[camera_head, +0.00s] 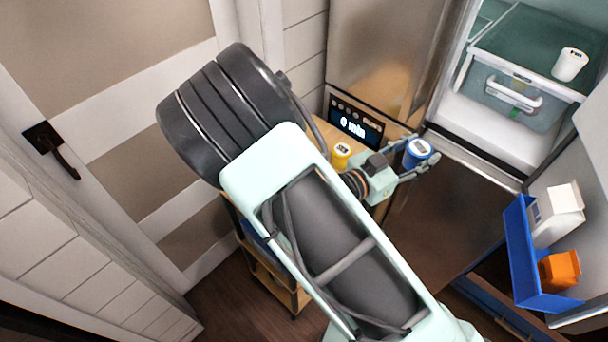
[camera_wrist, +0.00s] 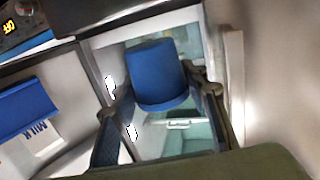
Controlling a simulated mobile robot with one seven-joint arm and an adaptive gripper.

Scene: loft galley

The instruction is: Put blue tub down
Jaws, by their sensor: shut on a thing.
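The blue tub (camera_head: 417,152) has a white label on its lid and is held between the fingers of my gripper (camera_head: 412,160) in the head view. In the wrist view the blue tub (camera_wrist: 157,75) fills the middle, between the two fingers of my gripper (camera_wrist: 160,105). The tub is in the air in front of the open fridge (camera_head: 490,120). Its underside is not clearly seen in the head view.
A yellow tub (camera_head: 341,155) stands on a wooden cart (camera_head: 268,275) left of my gripper. A white tub (camera_head: 570,64) sits on the green-topped fridge drawer (camera_head: 520,45). The blue door bin (camera_head: 518,250) holds a white milk carton (camera_head: 555,215) and an orange carton (camera_head: 560,271).

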